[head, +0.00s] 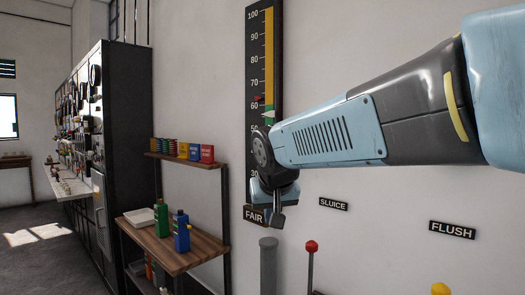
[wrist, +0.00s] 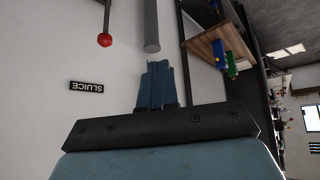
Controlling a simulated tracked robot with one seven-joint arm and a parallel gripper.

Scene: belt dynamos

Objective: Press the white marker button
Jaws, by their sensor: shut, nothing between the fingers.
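I cannot make out a white button for sure in either view. My gripper (head: 279,220) hangs fingers down in front of the wall, beside the FAIR sign (head: 255,215). In the wrist view my gripper (wrist: 155,82) shows its blue fingers together and empty. My arm hides the lower part of the gauge.
A grey post (head: 268,265) and a red-knobbed lever (head: 311,248) stand below. A yellow knob (head: 440,289) is at lower right. SLUICE (head: 333,204) and FLUSH (head: 452,230) signs are on the wall. A wooden shelf (head: 190,250) with bottles stands left.

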